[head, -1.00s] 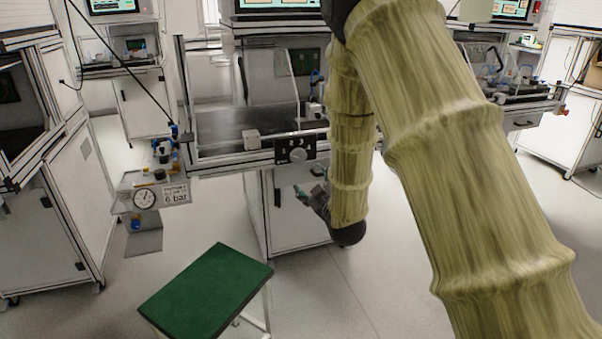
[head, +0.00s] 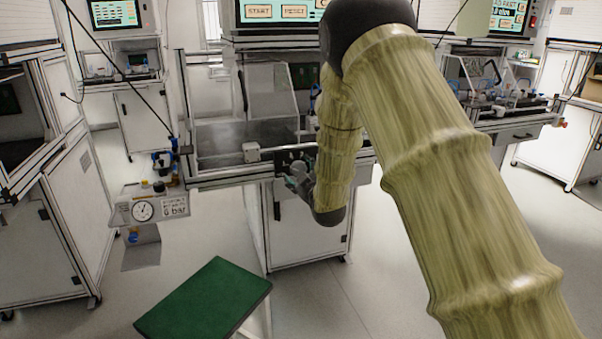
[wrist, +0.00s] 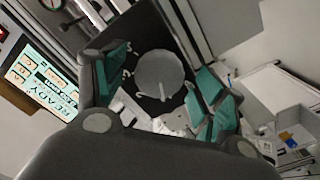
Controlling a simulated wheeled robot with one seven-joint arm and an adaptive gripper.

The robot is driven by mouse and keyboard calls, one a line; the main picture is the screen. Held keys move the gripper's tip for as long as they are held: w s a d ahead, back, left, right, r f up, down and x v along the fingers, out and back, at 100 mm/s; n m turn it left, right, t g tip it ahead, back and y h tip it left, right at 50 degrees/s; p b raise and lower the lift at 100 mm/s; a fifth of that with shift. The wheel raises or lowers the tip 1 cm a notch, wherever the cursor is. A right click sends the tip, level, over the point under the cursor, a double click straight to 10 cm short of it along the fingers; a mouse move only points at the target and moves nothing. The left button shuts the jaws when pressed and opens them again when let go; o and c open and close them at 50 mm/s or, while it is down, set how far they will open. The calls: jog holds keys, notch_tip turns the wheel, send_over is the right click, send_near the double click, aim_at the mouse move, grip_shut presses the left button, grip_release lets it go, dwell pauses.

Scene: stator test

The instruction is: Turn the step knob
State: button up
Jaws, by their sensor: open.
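The step knob (wrist: 160,74) is a round grey disc on a dark plate with white step marks, seen in the wrist view between my gripper's fingers. My gripper (wrist: 165,88) is open, with teal pads to the left and right of the knob. The pads look apart from the knob; the exact depth gap is hard to tell. In the head view my gripper (head: 299,176) is at the front of the station, and it and my arm hide most of the knob plate (head: 284,158).
The station's worktop (head: 225,137) lies behind the front rail, with a small grey box (head: 251,151) left of the knob plate. A pressure gauge (head: 143,211) stands at left. A green-topped stool (head: 208,300) is in front, and a lit screen (wrist: 45,80) shows in the wrist view.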

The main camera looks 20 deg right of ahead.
jog(key=shift+w, duration=0.3)
jog(key=shift+c, duration=0.5)
jog(key=c, duration=0.9)
jog(key=shift+c, duration=0.2)
jog(key=m+p, duration=0.1)
jog(key=m, duration=0.3)
jog(key=shift+d+m, duration=0.1)
jog(key=shift+m, duration=0.2)
jog(key=shift+m+p, duration=0.35)
jog(key=shift+m, duration=1.75)
